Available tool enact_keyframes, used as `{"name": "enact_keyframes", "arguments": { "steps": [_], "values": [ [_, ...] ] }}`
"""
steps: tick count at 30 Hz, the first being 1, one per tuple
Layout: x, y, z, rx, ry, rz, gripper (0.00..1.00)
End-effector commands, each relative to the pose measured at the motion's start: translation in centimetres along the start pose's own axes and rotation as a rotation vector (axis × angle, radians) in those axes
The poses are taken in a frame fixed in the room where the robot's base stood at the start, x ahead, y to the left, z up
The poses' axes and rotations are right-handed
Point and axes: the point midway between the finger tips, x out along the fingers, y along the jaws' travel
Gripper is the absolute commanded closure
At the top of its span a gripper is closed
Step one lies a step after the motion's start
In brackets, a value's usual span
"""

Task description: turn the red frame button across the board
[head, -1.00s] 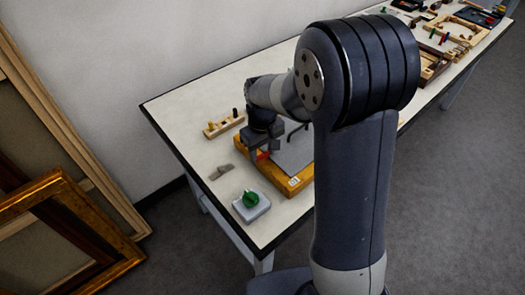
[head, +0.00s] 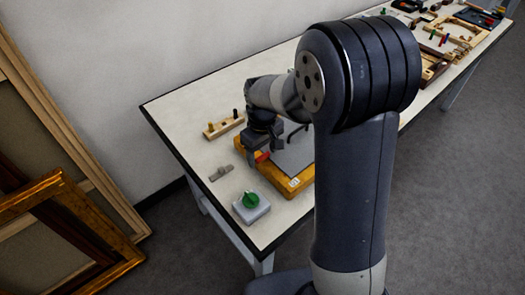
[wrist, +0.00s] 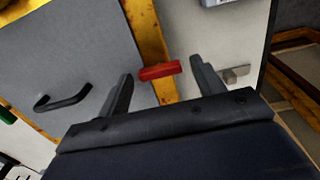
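The red button (wrist: 159,70) is a short bar on the gilt frame's wooden edge (wrist: 146,25) in the wrist view. My gripper (wrist: 162,72) is open, with one finger on each side of the button and a visible gap to both. I cannot tell its height over the button. In the head view my gripper (head: 264,150) is over the near left side of the frame (head: 285,184), and the red button (head: 262,156) shows partly behind it.
A black handle (wrist: 62,98) stands up from the board. A grey box with a green knob (head: 251,205) stands in front of the frame. A small grey metal piece (head: 220,173) and a wooden block with pegs (head: 223,127) lie to the left. More tools crowd the table's far end.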

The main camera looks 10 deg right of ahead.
Motion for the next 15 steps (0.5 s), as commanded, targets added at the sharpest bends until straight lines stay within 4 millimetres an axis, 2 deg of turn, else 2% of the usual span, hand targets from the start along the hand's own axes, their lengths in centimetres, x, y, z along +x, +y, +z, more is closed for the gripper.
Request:
{"name": "enact_keyframes", "arguments": {
  "steps": [9, 11, 15],
  "values": [
    [-0.2, 0.0, 0.0, 0.001, -0.001, 0.0, 0.33],
    [-0.7, 0.0, 0.0, 0.001, 0.0, 0.0, 0.33],
    [-3.0, 0.0, 0.0, 0.001, 0.004, 0.002, 0.33]
  ]
}}
